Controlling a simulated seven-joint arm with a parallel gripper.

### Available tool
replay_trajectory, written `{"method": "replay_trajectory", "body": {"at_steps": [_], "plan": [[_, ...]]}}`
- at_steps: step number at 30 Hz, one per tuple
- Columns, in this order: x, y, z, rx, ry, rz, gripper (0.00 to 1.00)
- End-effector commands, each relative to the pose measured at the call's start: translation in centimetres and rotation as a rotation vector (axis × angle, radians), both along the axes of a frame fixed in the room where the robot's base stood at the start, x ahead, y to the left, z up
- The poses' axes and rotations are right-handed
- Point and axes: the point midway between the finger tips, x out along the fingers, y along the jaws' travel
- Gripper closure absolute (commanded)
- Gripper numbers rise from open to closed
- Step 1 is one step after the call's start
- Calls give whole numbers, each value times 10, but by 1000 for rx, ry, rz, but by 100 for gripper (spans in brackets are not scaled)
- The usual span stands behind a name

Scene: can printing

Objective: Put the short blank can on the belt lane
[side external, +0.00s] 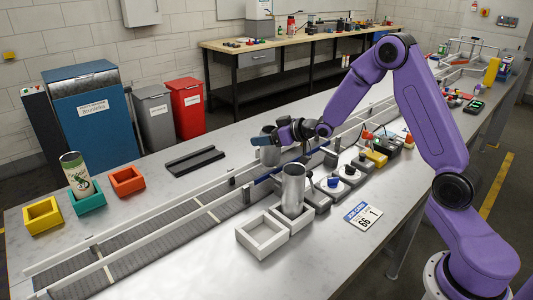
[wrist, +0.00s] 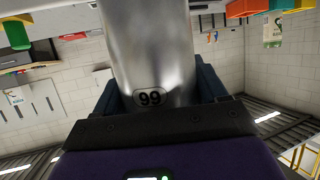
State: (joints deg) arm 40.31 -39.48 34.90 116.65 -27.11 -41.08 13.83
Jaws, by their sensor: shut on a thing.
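My gripper (side external: 266,141) is shut on a short bare-metal can (side external: 268,155), held sideways-on near the far side of the belt lane (side external: 150,237). In the wrist view the silvery can (wrist: 150,50) fills the space between the dark fingers and bears a "99" label. In the side view the fingers partly cover it, and I cannot tell whether its bottom touches anything. A taller bare-metal can (side external: 293,185) stands upright in the right compartment of a white two-part tray (side external: 262,250). The left compartment is empty.
Pale rails line the belt. Small yellow (side external: 42,215), teal (side external: 88,203) and orange (side external: 127,181) boxes stand beyond it; a printed can (side external: 76,172) stands in the teal one. A dark slotted holder (side external: 195,161) lies nearby. Stations with knobs (side external: 332,184) line the near side.

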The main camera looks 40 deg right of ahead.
Motion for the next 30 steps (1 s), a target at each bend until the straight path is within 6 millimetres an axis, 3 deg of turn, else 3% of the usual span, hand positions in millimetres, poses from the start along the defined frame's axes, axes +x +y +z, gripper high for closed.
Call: {"method": "replay_trajectory", "body": {"at_steps": [13, 27, 28, 30], "plan": [[0, 0, -43, 2, -1, 1, 61], [0, 0, -50, 1, -1, 1, 61], [0, 0, -49, 1, -2, 1, 19], [0, 0, -49, 1, -2, 1, 3]]}}
